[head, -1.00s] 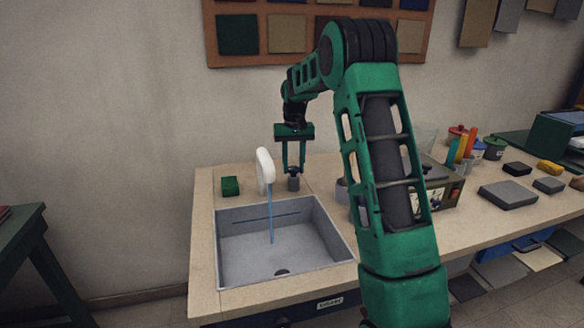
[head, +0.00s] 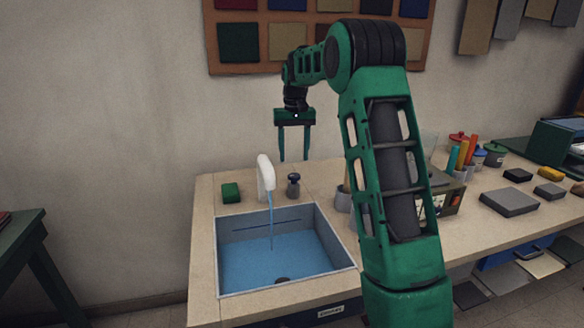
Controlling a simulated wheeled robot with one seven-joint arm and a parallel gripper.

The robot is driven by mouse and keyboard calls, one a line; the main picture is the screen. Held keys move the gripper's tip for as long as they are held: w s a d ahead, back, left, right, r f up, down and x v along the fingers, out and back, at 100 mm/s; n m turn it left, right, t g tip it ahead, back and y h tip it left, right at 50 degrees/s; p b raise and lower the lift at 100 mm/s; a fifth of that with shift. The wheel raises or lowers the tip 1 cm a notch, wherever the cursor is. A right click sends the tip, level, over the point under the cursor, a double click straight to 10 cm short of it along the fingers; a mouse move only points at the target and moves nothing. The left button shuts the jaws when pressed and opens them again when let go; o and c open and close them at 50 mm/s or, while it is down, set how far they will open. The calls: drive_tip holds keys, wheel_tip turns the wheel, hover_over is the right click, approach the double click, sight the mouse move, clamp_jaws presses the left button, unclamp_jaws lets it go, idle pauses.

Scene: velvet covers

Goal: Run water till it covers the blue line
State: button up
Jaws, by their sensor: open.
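The grey sink (head: 340,246) is set in the counter, and blue water (head: 255,258) covers its floor. The dark blue line (head: 252,226) runs across the sink's back wall, visible above the water surface. A thin stream (head: 271,220) falls from the white spout (head: 265,175) into the water. The dark tap knob (head: 293,186) stands on the counter right of the spout. My gripper (head: 293,158) is open and empty, pointing down above the knob and apart from it.
A green block (head: 230,192) lies left of the spout. Pots and a box (head: 446,196) stand right of the sink, partly behind my arm. A grey slab (head: 508,201) lies farther right. A swatch board (head: 240,43) hangs on the wall.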

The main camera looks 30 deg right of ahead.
drive_tip(key=shift+r, duration=1.65)
idle(6.3)
